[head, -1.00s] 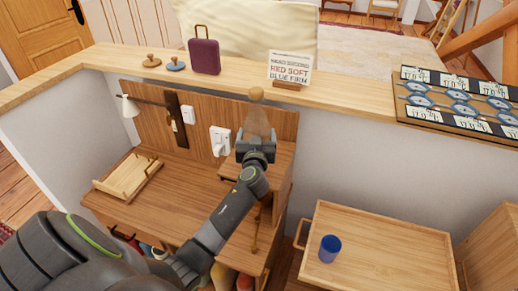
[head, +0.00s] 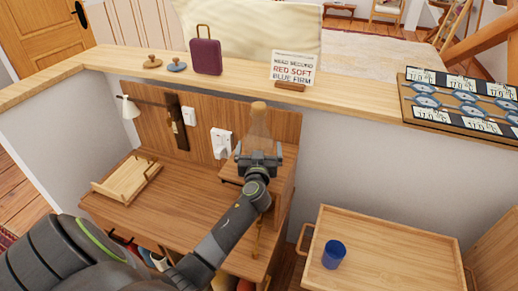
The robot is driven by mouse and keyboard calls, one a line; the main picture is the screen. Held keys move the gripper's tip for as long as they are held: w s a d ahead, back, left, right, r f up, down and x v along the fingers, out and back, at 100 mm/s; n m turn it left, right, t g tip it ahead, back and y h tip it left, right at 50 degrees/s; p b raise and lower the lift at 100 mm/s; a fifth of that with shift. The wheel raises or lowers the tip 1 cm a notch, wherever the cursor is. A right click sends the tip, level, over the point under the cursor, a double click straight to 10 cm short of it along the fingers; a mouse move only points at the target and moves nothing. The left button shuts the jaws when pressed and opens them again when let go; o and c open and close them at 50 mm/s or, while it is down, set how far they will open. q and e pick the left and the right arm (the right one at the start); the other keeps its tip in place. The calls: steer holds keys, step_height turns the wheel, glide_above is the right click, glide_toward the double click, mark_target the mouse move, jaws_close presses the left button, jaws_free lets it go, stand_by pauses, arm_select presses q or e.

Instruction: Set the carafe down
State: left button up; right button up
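The carafe (head: 258,125) is clear glass with a cork-coloured stopper. It stands upright over the raised shelf (head: 230,172) at the right end of the wooden desk. My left gripper (head: 259,157) is at the carafe's lower part, with its fingers spread on either side of it. The gripper looks open, with the carafe between the fingers. The carafe's base and its contact with the shelf are hidden behind the gripper. My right gripper is not in view.
A wooden tray (head: 108,190) lies on the desk's left, with a lamp (head: 130,107) behind it. A ledge (head: 350,99) behind the desk holds a purple case (head: 206,57) and a sign (head: 293,68). A blue cup (head: 333,254) stands on a tray-topped table (head: 385,250) at right.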

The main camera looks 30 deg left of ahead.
arm_select(q)
steer(key=shift+r, duration=0.1)
steer(key=b+v, duration=0.2)
steer(key=v, duration=1)
steer(key=shift+s+a, duration=0.1)
